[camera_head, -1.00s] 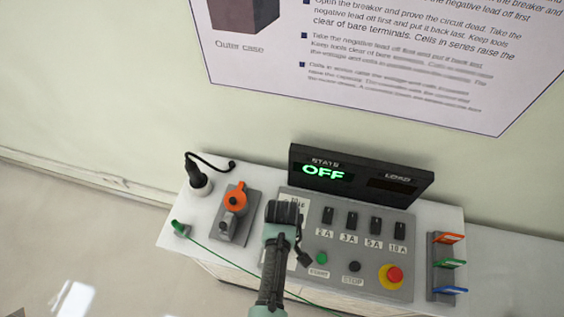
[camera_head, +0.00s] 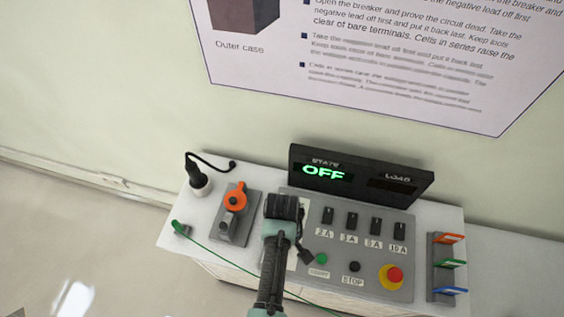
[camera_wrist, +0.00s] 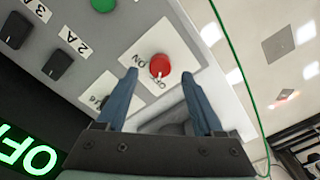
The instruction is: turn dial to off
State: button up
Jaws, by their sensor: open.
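The red dial (camera_wrist: 160,66) sits on a white label plate (camera_wrist: 184,52) in the wrist view. The plate has ON to the dial's upper left and a partly hidden OFF just below it. A pale mark shows on the dial's lower side, toward the OFF lettering. My gripper (camera_wrist: 157,76) is open, with one finger on each side of the dial in the picture; I cannot tell whether they touch it. In the head view my gripper (camera_head: 284,207) covers the left part of the panel and hides the dial.
The display (camera_head: 345,178) reads OFF under STATE. Several black switches (camera_head: 351,221), a green button (camera_head: 321,258), a black button (camera_head: 355,266) and a red stop button (camera_head: 394,274) lie to the right. An orange-handled switch (camera_head: 236,198) stands left. A green cable (camera_head: 212,252) runs past my arm.

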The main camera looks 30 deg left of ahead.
notch_tip(320, 180, up, 10)
jog(key=b, duration=0.1)
jog(key=shift+r, duration=0.1)
dwell(0.6)
